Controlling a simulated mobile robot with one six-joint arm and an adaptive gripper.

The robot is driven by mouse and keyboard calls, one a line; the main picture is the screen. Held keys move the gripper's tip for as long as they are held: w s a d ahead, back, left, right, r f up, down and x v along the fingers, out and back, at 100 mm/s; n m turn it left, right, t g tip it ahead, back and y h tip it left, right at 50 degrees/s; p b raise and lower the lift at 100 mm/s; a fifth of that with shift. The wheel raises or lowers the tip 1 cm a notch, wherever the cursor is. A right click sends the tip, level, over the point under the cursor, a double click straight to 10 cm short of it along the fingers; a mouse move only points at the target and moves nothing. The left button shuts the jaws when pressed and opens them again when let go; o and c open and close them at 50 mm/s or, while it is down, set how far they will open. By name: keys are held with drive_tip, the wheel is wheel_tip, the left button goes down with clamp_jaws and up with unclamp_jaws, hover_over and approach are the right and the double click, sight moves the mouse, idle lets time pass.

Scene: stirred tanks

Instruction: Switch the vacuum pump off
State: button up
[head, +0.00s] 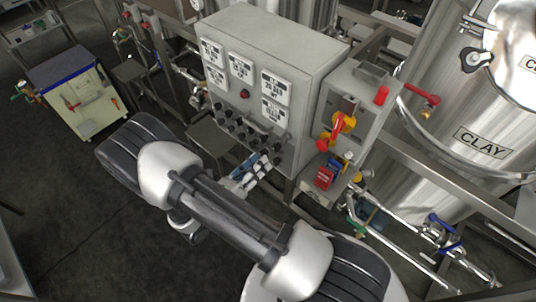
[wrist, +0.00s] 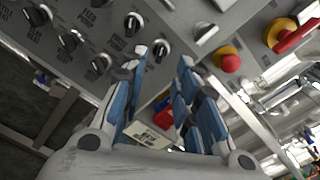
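The grey control cabinet (head: 306,112) carries rows of black rotary knobs (head: 240,131) low on its front. In the wrist view several knobs with silver pointers show, among them one knob at the upper middle (wrist: 133,23) and one knob close to the fingertips (wrist: 160,48). Small printed labels sit beside them; I cannot read for sure which one is the vacuum pump. My gripper (wrist: 162,68) is open and empty, its blue-padded fingers pointing at the lower edge of the panel. In the head view my gripper (head: 258,172) is just below the knob rows. Whether it touches a knob is unclear.
A red-and-yellow handle (head: 338,128) and a red knob stand on the box right of the cabinet. Below it are red and blue parts (head: 325,177). Pipes with valves and a steel tank marked CLAY (head: 480,143) are at right. Open floor lies at left, before a cart (head: 84,108).

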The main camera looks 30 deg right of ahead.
drive_tip(key=v, duration=0.5)
idle(0.4)
drive_tip(key=s+d+r+m+g+y, duration=0.2)
drive_tip(key=s+r+m+g+y, duration=0.25)
drive_tip(key=r+m, duration=0.35)
drive_tip(key=s+d+r+m+g+y, duration=0.25)
drive_tip(key=s+r+m+g, duration=0.2)
drive_tip(key=r+m, duration=0.3)
drive_tip(key=s+a+r+m+t+y+b, duration=0.1)
drive_tip(key=s+a+r+m+t+y, duration=0.5)
drive_tip(key=r+m+y, duration=0.4)
drive_tip(key=m+t, duration=0.1)
drive_tip(key=m, duration=0.1)
drive_tip(key=shift+s+m+t+b, duration=0.3)
drive_tip(key=shift+s+m+b, duration=0.05)
drive_tip(key=shift+s, duration=0.05)
drive_tip(key=shift+d, duration=0.2)
